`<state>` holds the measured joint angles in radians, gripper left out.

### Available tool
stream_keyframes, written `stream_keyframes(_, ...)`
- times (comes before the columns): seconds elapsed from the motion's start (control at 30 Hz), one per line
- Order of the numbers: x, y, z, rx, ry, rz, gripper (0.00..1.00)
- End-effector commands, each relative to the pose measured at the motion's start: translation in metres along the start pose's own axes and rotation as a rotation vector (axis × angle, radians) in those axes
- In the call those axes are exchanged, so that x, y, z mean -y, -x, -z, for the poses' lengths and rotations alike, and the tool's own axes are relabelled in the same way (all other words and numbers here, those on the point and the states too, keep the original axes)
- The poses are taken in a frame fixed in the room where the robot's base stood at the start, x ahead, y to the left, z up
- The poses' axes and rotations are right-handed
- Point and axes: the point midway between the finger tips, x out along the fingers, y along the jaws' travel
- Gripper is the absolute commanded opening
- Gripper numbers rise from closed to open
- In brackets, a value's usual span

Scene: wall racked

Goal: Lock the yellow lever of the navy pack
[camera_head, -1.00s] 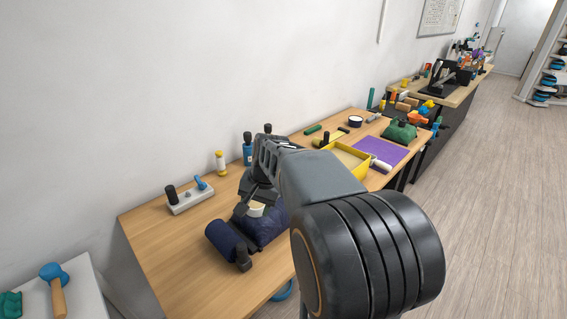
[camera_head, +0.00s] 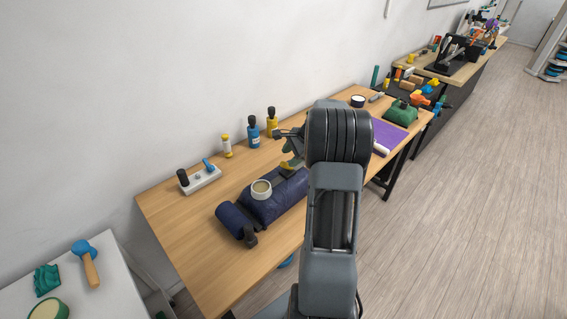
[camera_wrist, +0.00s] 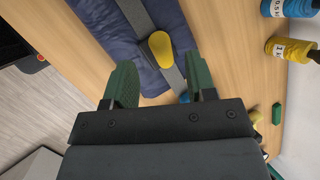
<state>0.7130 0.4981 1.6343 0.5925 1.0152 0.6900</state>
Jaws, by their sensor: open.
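The navy pack (camera_head: 282,203) lies on the wooden bench, and part of it shows in the wrist view (camera_wrist: 99,18). A grey strap (camera_wrist: 134,12) crosses it. The yellow lever (camera_wrist: 159,46) is a rounded paddle over the strap, at the pack's edge in the wrist view. In the head view a yellow patch of it (camera_head: 287,166) shows just below my gripper (camera_head: 290,148). My gripper (camera_wrist: 160,62) is open, with one green finger on each side of the lever's near end. I cannot tell whether either finger touches the lever. My forearm hides some of the bench.
A cream ring (camera_head: 261,190) sits on the pack. Blue (camera_head: 253,132) and yellow (camera_head: 272,122) bottles and a white spool (camera_head: 226,146) stand by the wall. A grey block with pegs (camera_head: 200,179) is at left. Bare bench (camera_head: 180,225) lies left of the pack.

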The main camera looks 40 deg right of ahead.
Motion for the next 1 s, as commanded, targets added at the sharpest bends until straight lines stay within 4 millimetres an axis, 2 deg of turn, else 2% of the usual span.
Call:
stream_keyframes(0.1, 0.000, -0.020, -0.001, 0.002, 0.000, -0.003, 0.51)
stream_keyframes(0.3, 0.000, -0.043, -0.001, 0.001, 0.002, -0.002, 0.51)
stream_keyframes(0.5, 0.000, -0.053, 0.000, 0.000, 0.001, -0.001, 0.51)
stream_keyframes(0.8, 0.000, -0.054, 0.000, 0.000, 0.002, 0.000, 0.51)
stream_keyframes(1.0, 0.000, -0.054, 0.000, -0.001, 0.002, 0.000, 0.33)
